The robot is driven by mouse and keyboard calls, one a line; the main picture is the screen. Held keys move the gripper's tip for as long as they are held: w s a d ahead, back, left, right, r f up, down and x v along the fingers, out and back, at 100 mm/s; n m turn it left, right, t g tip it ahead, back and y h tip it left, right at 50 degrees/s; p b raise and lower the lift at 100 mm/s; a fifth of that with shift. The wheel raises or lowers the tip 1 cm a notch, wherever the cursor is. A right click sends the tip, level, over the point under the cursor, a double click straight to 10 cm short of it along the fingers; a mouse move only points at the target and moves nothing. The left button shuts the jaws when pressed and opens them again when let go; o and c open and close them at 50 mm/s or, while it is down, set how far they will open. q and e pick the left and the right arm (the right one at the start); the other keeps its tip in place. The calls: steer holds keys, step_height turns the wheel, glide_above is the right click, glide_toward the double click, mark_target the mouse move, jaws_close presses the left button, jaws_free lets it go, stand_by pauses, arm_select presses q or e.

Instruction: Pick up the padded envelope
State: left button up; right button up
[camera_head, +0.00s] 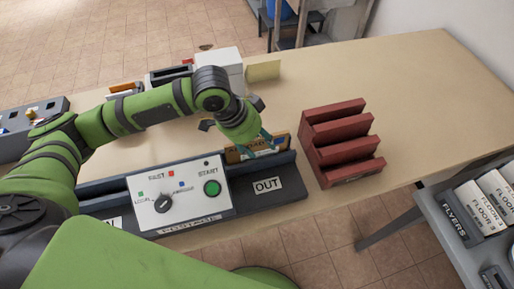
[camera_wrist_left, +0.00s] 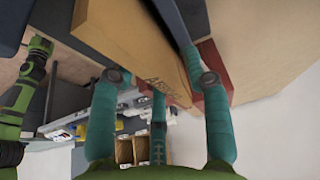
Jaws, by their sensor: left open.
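The padded envelope (camera_head: 250,150) is a tan-brown piece standing on edge in the dark tray marked OUT (camera_head: 290,188), with dark lettering along its top. In the left wrist view the envelope (camera_wrist_left: 130,42) is large and close, its lettered edge reaching toward the teal fingers. My left gripper (camera_head: 268,141) is directly above and at the envelope, pointing down. In the wrist view its fingers (camera_wrist_left: 162,84) are spread apart with the envelope's edge near them; contact cannot be told. The lower part of the envelope is hidden in the tray. My right gripper is not in view.
A red stepped rack (camera_head: 340,143) stands right of the tray. The control panel (camera_head: 178,195) with a green START button is left of it. A white box (camera_head: 219,66) and a yellow block (camera_head: 263,70) stand behind. The tabletop (camera_head: 420,85) at right is clear.

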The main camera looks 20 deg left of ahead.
arm_select(q)
steer(key=shift+f, duration=0.1)
jaws_close()
stand_by(0.4)
